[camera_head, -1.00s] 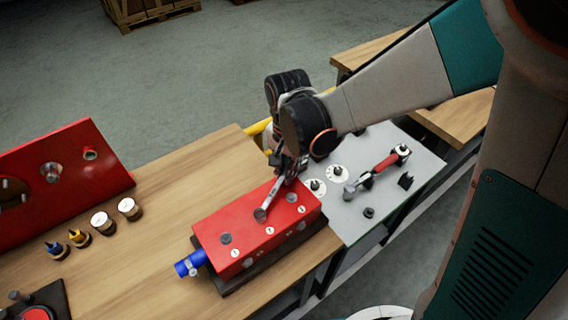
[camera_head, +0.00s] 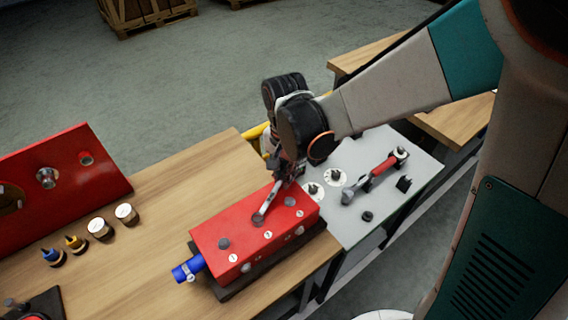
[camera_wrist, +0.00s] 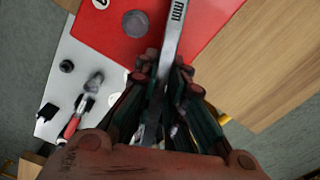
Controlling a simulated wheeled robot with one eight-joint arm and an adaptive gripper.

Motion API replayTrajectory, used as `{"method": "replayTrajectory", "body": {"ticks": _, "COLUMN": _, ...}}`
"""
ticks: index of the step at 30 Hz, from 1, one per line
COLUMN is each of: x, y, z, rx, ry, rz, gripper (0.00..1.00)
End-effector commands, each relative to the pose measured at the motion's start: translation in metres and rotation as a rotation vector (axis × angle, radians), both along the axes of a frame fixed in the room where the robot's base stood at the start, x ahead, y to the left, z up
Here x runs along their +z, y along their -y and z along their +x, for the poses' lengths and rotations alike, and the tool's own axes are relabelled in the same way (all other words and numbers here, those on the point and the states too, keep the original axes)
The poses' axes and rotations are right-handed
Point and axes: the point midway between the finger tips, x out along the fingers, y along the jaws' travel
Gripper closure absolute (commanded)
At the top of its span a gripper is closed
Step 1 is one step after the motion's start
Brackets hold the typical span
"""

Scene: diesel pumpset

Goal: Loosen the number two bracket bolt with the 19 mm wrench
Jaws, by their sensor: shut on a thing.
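The red bracket block (camera_head: 245,222) sits on a dark base at the front edge of the wooden bench. Dark bolt heads stand in a row on its top, each beside a round white label too small to read in the head view. My gripper (camera_head: 283,172) is shut on the wrench (camera_head: 268,204), above the block's far right end. The wrench's far end lies at the middle bolt (camera_head: 258,218); whether it is fully seated I cannot tell. In the wrist view, the wrench (camera_wrist: 173,45) runs out of the fingers (camera_wrist: 163,85), marked "mm", past the rightmost bolt (camera_wrist: 135,23).
The grey table (camera_head: 372,225) at right holds a red-handled tool (camera_head: 380,170), round white-based pieces and small dark parts. A blue cylinder (camera_head: 188,268) projects from the block's left end. A red panel (camera_head: 75,175) and several small pots (camera_head: 100,228) stand at left.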

Motion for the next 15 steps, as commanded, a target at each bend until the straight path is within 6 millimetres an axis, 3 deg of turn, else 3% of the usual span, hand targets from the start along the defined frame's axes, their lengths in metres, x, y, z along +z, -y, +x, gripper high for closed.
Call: {"method": "replayTrajectory", "body": {"ticks": 15, "x": -0.0049, "y": 0.0000, "z": -0.0001, "rx": 0.000, "ry": 0.000, "rz": 0.000, "gripper": 1.00}}
